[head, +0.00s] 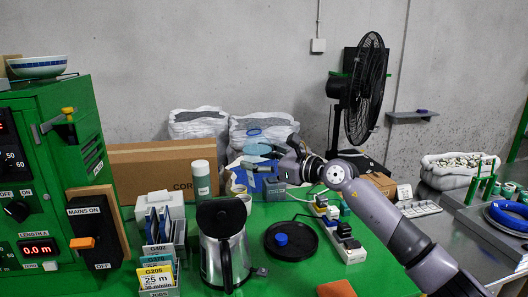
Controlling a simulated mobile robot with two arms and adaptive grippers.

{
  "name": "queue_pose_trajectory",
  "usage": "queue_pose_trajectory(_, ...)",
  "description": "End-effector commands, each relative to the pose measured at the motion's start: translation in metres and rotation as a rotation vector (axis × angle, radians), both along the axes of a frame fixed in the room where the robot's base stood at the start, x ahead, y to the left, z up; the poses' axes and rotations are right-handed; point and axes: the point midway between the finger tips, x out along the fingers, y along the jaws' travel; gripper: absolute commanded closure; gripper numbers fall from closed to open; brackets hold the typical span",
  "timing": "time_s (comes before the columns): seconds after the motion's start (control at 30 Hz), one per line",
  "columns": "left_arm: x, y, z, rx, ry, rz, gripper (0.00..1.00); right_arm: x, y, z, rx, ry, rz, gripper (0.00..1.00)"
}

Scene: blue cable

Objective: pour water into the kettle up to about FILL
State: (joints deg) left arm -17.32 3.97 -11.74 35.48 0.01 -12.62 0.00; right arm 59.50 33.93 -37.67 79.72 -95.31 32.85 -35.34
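The kettle (238,258) is a steel jug with a black handle, standing upright on the green bench at the front. Its black lid (219,214) appears raised, the inside and any FILL mark are not visible. My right gripper (262,160) is above and behind the kettle, in front of the sacks, pointing left. Pale blue, see-through-looking shapes (257,149) show at its fingertips; I cannot tell whether these are a water container or print on the sack. Whether the fingers are closed is unclear. My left gripper is out of view.
A black round tray (303,252) with a blue cap (281,239) lies right of the kettle. A power strip (344,242) is beyond it. A green control cabinet (62,170) blocks the far left.

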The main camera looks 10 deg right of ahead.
Motion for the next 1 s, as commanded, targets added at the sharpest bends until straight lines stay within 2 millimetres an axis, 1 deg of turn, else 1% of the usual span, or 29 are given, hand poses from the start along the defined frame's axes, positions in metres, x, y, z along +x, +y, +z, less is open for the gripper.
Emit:
queue_pose_trajectory(0.03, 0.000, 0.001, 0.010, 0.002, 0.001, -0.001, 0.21, -0.001, 0.003, 0.010, -0.019, -0.014, 0.000, 1.00)
queue_pose_trajectory(0.3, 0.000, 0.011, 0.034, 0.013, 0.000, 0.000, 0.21, -0.008, 0.023, 0.009, -0.129, -0.052, 0.001, 1.00)
queue_pose_trajectory(0.57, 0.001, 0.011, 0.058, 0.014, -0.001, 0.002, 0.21, -0.014, 0.042, 0.008, -0.224, -0.083, 0.000, 1.00)
queue_pose_trajectory(0.63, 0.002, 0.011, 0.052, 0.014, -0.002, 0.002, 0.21, -0.014, 0.040, 0.003, -0.223, -0.084, -0.002, 1.00)
queue_pose_trajectory(1.0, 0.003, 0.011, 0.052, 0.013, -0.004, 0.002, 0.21, -0.013, 0.040, 0.003, -0.221, -0.084, -0.002, 1.00)
